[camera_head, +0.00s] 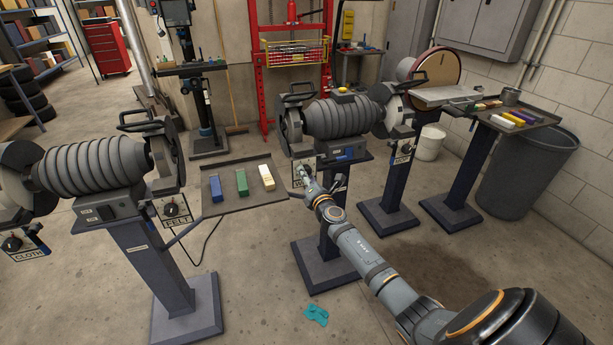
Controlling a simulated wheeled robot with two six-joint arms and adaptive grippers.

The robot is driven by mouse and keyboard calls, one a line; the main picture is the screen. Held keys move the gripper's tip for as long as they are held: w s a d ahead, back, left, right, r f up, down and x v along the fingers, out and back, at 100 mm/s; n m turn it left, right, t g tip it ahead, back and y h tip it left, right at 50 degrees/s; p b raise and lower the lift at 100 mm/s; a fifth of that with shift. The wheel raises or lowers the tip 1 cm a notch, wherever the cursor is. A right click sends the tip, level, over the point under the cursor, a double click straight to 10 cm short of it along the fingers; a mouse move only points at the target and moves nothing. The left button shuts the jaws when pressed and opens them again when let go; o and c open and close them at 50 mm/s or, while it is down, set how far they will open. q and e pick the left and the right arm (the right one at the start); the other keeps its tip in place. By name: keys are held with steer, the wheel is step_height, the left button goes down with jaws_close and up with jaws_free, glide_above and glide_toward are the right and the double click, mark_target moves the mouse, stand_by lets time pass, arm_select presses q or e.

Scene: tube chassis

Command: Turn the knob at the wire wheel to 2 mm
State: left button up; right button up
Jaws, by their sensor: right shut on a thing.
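The middle grinder (340,118) stands on a dark blue pedestal. A small plate (294,184) at its left front, mostly hidden by my gripper, shows a letter that looks like W. My right gripper (304,173) reaches this plate, with my arm coming in from the lower right. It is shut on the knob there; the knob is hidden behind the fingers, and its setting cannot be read. My left gripper is not in view.
The left grinder (90,166) has knobs over plates marked FELT (177,222) and CLOTH (30,256). A tray (220,205) with coloured bars sits just left of my gripper. A disc sander (437,68) stands right. A teal cloth (315,314) lies on the floor.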

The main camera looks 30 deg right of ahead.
steer(key=shift+f, duration=0.15)
steer(key=o, duration=1.1)
steer(key=shift+o, duration=0.2)
steer(key=v, duration=1.2)
steer(key=shift+s, duration=0.1)
